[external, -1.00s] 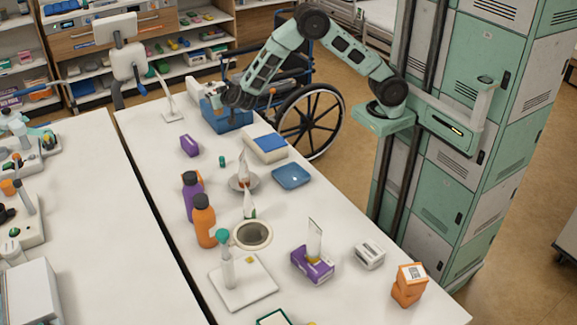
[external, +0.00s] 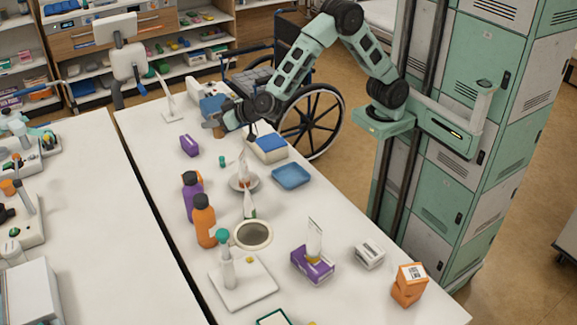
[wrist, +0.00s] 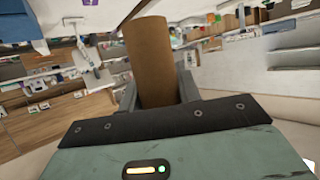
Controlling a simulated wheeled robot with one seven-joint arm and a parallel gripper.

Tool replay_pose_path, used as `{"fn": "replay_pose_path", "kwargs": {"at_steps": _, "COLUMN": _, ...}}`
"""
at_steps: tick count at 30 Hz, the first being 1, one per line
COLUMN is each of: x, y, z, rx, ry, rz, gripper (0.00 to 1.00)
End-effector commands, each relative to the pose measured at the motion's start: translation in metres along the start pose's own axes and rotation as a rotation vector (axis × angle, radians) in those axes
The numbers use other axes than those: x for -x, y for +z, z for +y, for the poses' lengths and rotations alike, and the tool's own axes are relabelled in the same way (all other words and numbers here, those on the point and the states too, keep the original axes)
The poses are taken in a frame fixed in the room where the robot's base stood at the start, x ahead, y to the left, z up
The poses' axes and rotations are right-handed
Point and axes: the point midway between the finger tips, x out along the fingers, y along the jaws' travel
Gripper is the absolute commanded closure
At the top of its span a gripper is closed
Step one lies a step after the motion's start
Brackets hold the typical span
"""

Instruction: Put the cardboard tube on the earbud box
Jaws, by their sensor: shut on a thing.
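The brown cardboard tube (wrist: 150,58) is between the two fingers of my gripper (wrist: 157,88) in the wrist view. The fingers are shut on it and it sticks out beyond them. In the external view my gripper (external: 219,127) is over the far part of the table, just in front of the blue bin (external: 212,104); the tube is small and hard to make out there. I cannot tell for sure which box is the earbud box. Small boxes include a purple box (external: 190,146), a grey-white box (external: 370,253) and stacked orange boxes (external: 409,285).
On the white table (external: 165,215) stand a purple bottle (external: 192,200), an orange bottle (external: 204,222), a blue tray (external: 291,176), a white-and-blue box (external: 268,150), a round bowl (external: 252,235) and a pump bottle (external: 227,265). A wheelchair (external: 312,120) is beside the table.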

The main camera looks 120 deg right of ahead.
Motion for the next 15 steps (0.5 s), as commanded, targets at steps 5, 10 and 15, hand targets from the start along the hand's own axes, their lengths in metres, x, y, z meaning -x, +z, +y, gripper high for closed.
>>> {"fn": "replay_pose_path", "kwargs": {"at_steps": 5, "x": 0.06, "y": 0.024, "z": -0.073, "rx": 0.08, "ry": -0.195, "rz": 0.0, "gripper": 0.88}}
{"fn": "replay_pose_path", "kwargs": {"at_steps": 10, "x": 0.124, "y": 0.05, "z": -0.129, "rx": 0.156, "ry": -0.377, "rz": 0.0, "gripper": 0.88}}
{"fn": "replay_pose_path", "kwargs": {"at_steps": 15, "x": 0.194, "y": 0.08, "z": -0.174, "rx": 0.23, "ry": -0.558, "rz": 0.0, "gripper": 0.88}}
